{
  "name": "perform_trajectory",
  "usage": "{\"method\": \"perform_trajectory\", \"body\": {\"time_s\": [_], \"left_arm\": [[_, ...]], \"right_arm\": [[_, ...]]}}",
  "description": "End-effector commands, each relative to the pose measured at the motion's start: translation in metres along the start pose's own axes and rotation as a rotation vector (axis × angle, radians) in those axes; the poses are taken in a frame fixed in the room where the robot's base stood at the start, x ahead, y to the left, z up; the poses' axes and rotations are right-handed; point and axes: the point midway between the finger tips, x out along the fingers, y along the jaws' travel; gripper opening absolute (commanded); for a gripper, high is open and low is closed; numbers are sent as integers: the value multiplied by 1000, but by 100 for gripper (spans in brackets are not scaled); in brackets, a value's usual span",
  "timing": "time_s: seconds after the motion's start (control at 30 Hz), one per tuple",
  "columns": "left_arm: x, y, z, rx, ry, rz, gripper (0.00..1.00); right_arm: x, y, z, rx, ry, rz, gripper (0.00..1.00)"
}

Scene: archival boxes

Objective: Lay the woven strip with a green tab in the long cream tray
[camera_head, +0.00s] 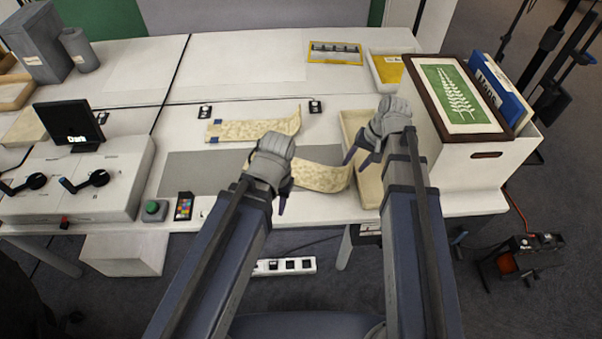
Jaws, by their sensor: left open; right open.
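A cream patterned strip (322,177) lies on the grey mat, its right end by the tray. Its left part is hidden behind my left gripper, and no green tab shows. A second patterned strip (255,128) lies farther back, with blue tabs at its left end. The long cream tray (346,123) stands to the right, partly covered by my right gripper. My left gripper (264,186) is open, over the left part of the near strip. My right gripper (358,158) is open, over the tray's left side near the strip's right end. I cannot tell whether either gripper touches the strip.
A white box (470,165) holding a framed fern picture (455,95) and folders stands right of the tray. A control console (85,180), green button (154,210) and colour card (184,206) are at left. The back middle of the table is clear.

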Motion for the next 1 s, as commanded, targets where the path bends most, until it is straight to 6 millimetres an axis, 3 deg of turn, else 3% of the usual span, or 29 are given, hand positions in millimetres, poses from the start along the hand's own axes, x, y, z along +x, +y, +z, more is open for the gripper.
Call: {"method": "perform_trajectory", "body": {"time_s": [0.1,0.27,0.57,0.83,1.0], "left_arm": [[2,0,0,0,0,0,41],[3,0,0,0,0,0,41],[26,2,-2,0,0,0,41],[30,3,-2,0,0,0,41],[44,4,-3,0,0,0,41]], "right_arm": [[-2,8,-12,43,11,-25,49],[-2,9,-12,49,13,-30,49],[23,9,-12,46,13,-28,49],[27,9,-12,46,13,-28,49],[42,10,-12,46,13,-27,49]]}}
